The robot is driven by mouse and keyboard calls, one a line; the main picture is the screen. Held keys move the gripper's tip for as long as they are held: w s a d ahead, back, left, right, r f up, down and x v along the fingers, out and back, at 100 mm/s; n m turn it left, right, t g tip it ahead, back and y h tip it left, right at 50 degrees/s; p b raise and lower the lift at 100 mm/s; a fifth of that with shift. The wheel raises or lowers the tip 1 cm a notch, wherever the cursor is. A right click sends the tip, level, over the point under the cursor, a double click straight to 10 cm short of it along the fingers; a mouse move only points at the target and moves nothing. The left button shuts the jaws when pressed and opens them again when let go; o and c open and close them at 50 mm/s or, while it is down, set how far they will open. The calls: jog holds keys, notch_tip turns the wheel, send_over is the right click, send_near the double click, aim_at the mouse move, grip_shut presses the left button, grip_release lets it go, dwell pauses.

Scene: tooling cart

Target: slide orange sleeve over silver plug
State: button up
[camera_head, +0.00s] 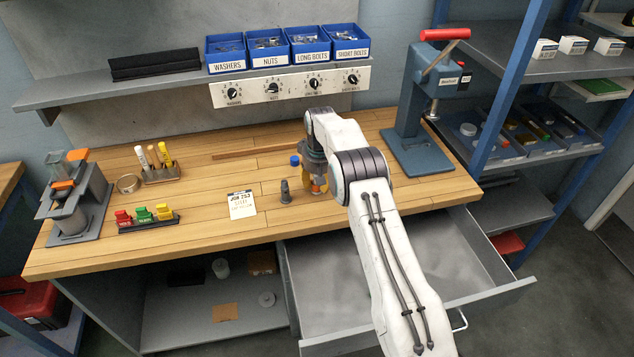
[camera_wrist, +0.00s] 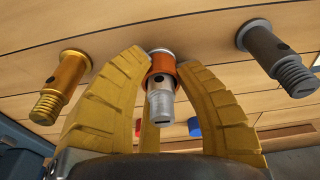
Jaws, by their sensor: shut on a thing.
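The silver plug (camera_wrist: 160,98) is in the middle of the wrist view, its slotted end toward the camera. The orange sleeve (camera_wrist: 163,68) is around it, near the flange at the plug's far end. My gripper (camera_wrist: 162,72) has its yellow fingers shut on the sleeve from both sides. A brass plug (camera_wrist: 60,86) stands apart on the left, and a dark grey plug (camera_wrist: 277,58) on the right. In the head view the dark plug (camera_head: 285,193) stands left of my gripper (camera_head: 316,186); my arm and fingers hide most of the silver plug there.
A blue cap (camera_head: 294,160) lies behind the plugs; a red piece (camera_wrist: 138,128) shows between the fingers. A job card (camera_head: 241,204) lies left on the wooden bench (camera_head: 215,228). A press (camera_head: 419,145) stands at right. An open drawer (camera_head: 460,270) juts out in front.

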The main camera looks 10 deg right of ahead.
jog(key=o, duration=1.3)
jog(key=shift+o, duration=0.2)
jog(key=shift+r, duration=0.1)
jog(key=shift+r+p, duration=2.95)
jog(key=shift+r, duration=4.2)
